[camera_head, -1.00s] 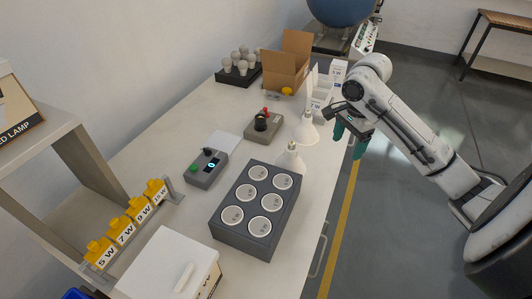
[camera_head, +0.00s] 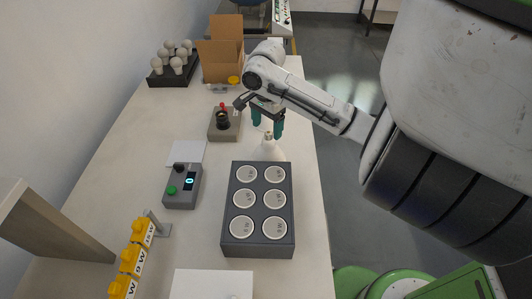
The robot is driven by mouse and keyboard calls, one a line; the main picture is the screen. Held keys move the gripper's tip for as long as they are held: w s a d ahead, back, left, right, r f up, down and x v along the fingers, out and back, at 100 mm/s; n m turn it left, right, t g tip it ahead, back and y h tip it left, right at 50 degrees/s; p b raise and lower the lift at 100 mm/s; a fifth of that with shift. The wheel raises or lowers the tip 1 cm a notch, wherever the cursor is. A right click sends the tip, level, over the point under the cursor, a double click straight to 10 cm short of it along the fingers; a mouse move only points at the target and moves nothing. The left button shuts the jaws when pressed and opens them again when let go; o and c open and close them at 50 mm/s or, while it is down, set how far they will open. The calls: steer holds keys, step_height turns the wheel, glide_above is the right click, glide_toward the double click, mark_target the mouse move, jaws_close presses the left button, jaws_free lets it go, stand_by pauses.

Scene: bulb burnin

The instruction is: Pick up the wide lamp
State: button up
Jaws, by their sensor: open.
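A white wide lamp (camera_head: 268,151) stands on the table just behind the grey block, its broad face down and its narrow metal cap up. My gripper (camera_head: 267,124) hangs above it with the two teal fingers pointing down, one to each side of the cap in the picture. The fingers are apart and nothing is between them. I cannot tell whether the tips reach down to the cap. A second white lamp seen earlier farther back is not visible now; my gripper and arm cover part of that area.
A grey block (camera_head: 232,238) with several round white discs stands in front of the lamp. A control box (camera_head: 172,199), a socket tester (camera_head: 217,131), an open cardboard box (camera_head: 222,68) and a rack of bulbs (camera_head: 157,80) stand left and behind.

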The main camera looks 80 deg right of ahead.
mark_target(268, 132)
steer(key=shift+s+d+f+p, duration=0.15)
steer(key=shift+d+f, duration=0.05)
steer(key=shift+f, duration=1.35)
steer(key=shift+s+d+f+p, duration=0.1)
steer(key=shift+d+f+p, duration=0.05)
steer(key=shift+f, duration=1.35)
jaws_close()
